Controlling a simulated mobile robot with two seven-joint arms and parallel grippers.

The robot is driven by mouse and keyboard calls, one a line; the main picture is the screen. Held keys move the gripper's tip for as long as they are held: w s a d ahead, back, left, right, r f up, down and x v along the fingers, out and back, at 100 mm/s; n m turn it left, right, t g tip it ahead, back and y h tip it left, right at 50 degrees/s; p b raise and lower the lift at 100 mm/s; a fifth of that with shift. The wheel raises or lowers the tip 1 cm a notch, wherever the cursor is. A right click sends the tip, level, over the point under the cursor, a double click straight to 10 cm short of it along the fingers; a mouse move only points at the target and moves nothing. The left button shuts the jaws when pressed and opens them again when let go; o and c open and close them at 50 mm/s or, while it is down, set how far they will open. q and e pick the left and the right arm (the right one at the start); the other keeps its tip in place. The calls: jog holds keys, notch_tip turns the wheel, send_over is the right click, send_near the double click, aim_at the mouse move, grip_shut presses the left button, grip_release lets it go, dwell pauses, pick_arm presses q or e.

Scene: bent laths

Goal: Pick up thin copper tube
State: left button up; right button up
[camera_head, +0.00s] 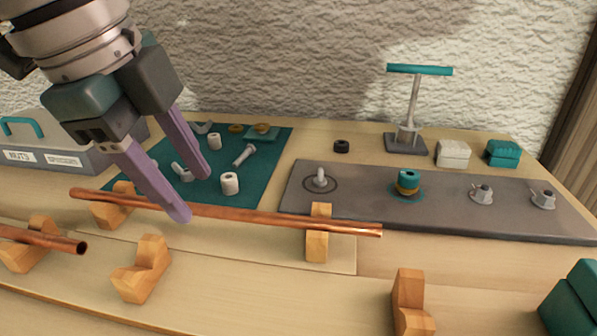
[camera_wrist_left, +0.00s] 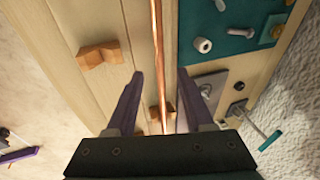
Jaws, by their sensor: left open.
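The thin copper tube (camera_head: 270,217) is long and straight, lying across two notched wooden blocks. In the left wrist view the tube (camera_wrist_left: 156,50) runs lengthwise between my finger lines. My left gripper (camera_head: 190,196) is open and empty. In the head view its near finger covers a bit of the tube and its far finger is on the mat side. In the wrist view the left gripper (camera_wrist_left: 160,74) has one finger each side of the tube, with gaps; I cannot tell the height. A purple finger, apparently of my right gripper (camera_wrist_left: 18,155), shows at the lower left.
A thicker copper tube (camera_head: 40,238) lies on a block at the left. Empty notched blocks (camera_head: 140,270) (camera_head: 410,305) stand at the front. Behind are a teal mat (camera_head: 262,165) with small fittings, a grey plate (camera_head: 450,209) with pegs, and a grey labelled box (camera_head: 75,160).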

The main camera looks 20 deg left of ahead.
aim_at(207, 211)
pick_arm(q)
jog(key=x, duration=0.2)
jog(key=shift+w+f, duration=0.1)
jog(key=shift+f, duration=0.25)
grip_shut()
jog(key=shift+r, duration=0.1)
